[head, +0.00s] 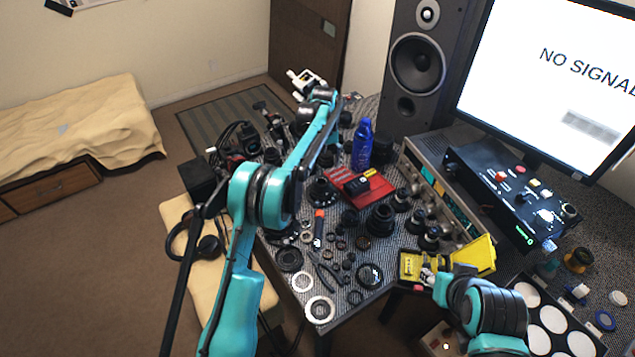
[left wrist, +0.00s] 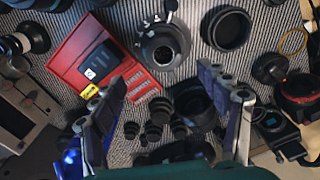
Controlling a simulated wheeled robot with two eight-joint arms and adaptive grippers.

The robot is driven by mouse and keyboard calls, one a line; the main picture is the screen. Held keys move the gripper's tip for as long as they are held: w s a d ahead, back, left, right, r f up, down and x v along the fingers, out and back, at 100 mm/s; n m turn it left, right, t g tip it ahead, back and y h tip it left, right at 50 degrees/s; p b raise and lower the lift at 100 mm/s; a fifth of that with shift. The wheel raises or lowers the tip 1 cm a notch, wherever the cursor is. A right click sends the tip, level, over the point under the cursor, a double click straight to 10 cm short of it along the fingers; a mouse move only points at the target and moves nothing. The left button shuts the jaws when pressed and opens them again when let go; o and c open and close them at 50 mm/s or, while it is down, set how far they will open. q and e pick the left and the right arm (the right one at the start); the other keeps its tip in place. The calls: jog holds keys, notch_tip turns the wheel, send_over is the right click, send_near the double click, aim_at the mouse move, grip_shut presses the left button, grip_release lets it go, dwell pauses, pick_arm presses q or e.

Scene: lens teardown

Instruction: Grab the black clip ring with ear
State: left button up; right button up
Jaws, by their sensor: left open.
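My left gripper (head: 306,80) is open above the far end of the table, its arm crossing the middle of the head view. In the left wrist view my left gripper (left wrist: 165,95) has its fingers wide apart, with nothing held between them. A dark round part (left wrist: 195,104) lies below, near the right finger, and a black ring-shaped part (left wrist: 228,29) lies beyond it. In the head view a black ring (head: 290,259) lies near the table's front. I cannot tell which ring has the ear. My right gripper (head: 430,270) is beside the yellow case; its finger opening is unclear.
A red case (head: 362,186) and a blue bottle (head: 362,145) stand on the crowded table. The red case also shows in the left wrist view (left wrist: 78,58). Lens parts surround it. A yellow case (head: 480,256), a speaker (head: 418,60) and a monitor (head: 560,80) are at right.

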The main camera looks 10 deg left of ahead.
aim_at(321, 184)
pick_arm(q)
jog(key=shift+w+a+f, duration=0.1)
jog(key=shift+w+f, duration=0.15)
jog(key=shift+f, duration=0.7)
notch_tip(321, 184, down, 3)
jog(key=shift+r+b, duration=0.2)
jog(key=shift+b, duration=0.3)
jog(key=f, duration=0.1)
jog(key=f+b, duration=0.1)
jog(key=f, duration=0.1)
jog(key=f+b, duration=0.1)
jog(key=f, duration=0.1)
jog(key=shift+s+a, duration=0.15)
jog(key=shift+a, duration=0.1)
jog(key=c, duration=1)
